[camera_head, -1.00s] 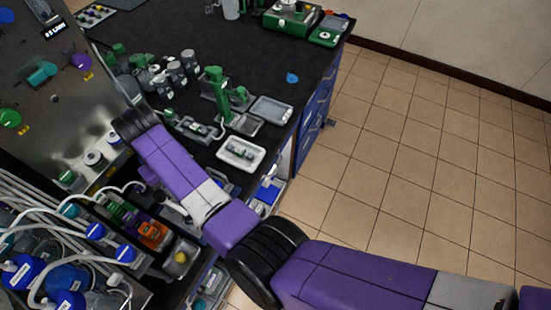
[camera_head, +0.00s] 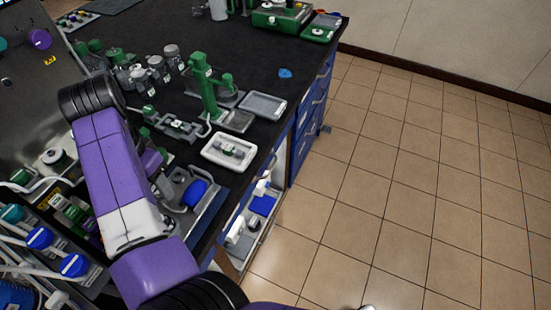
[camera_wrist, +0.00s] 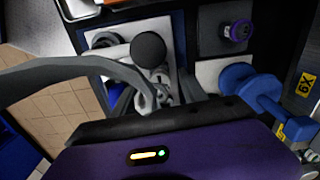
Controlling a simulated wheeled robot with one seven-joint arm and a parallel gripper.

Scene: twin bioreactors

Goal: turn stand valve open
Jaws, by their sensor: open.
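I cannot tell for sure which part is the stand valve. In the wrist view a blue handled fitting (camera_wrist: 262,92) is at the right, beside a yellow label. A dark round knob (camera_wrist: 148,49) stands on grey and white parts near the middle. In the head view a blue rounded part (camera_head: 194,193) lies on a grey tray at the bench's front edge, just right of my arm. My gripper (camera_head: 152,163) is low over this corner, mostly hidden behind my purple arm link. It is open, and I see nothing held.
In the head view, a green stand (camera_head: 205,85) and a white tray (camera_head: 229,152) are on the black bench. The tiled floor at right is clear.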

